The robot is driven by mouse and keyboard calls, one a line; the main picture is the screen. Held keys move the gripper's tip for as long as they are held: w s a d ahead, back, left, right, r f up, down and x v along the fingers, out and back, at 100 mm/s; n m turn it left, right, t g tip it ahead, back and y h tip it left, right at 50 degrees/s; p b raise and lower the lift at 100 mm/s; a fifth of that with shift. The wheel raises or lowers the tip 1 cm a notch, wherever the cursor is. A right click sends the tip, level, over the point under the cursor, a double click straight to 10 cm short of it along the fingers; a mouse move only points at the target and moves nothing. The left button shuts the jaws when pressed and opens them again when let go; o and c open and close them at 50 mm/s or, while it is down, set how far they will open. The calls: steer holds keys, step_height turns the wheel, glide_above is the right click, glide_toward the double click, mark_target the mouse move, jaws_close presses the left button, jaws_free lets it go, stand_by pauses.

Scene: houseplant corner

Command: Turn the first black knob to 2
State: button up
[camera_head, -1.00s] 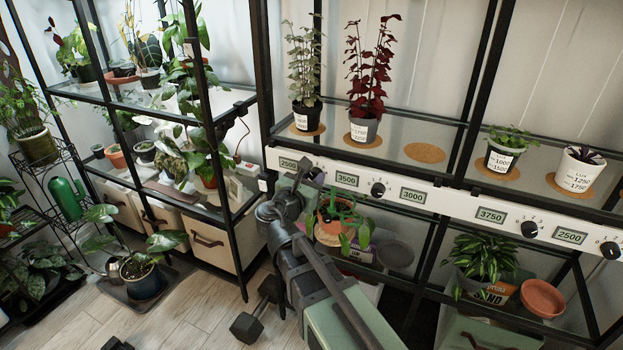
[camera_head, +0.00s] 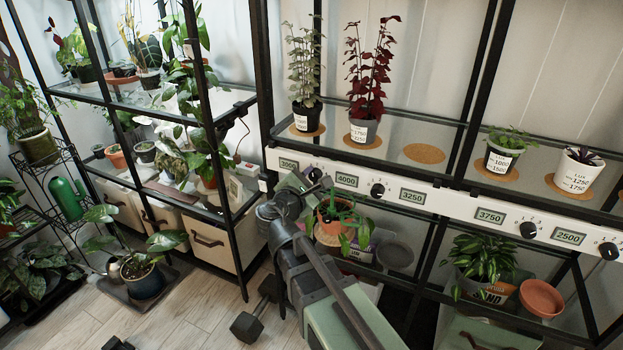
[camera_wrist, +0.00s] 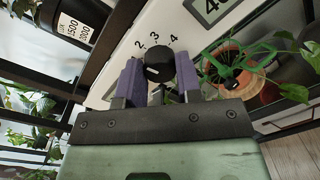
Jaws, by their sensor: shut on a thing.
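The first black knob (camera_head: 315,174) is at the left end of the white panel (camera_head: 455,205), beside a display (camera_head: 288,164) reading 3000. My gripper (camera_wrist: 158,78) is at this knob, with one purple finger on each side of it, shut on it. In the wrist view the black knob (camera_wrist: 160,62) shows between the fingers, with the figures 2, 3 and 4 printed around it. A small pale mark shows on the knob, but I cannot tell which figure it points at. The rest of the dial is hidden by knob and fingers.
More black knobs (camera_head: 378,190) and displays reading 4000 (camera_head: 347,181), 3250 (camera_head: 412,197), 3750 (camera_head: 489,216) and 2500 (camera_head: 568,237) run rightward. Potted plants stand on the glass shelf above. A terracotta pot (camera_head: 334,226) with a plant is close below my gripper.

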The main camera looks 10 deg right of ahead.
steer(key=shift+m, duration=0.6)
steer(key=o, duration=0.9)
steer(key=shift+o, duration=0.2)
steer(key=v, duration=1)
steer(key=shift+s+a, duration=0.3)
steer(key=shift+m, duration=0.3)
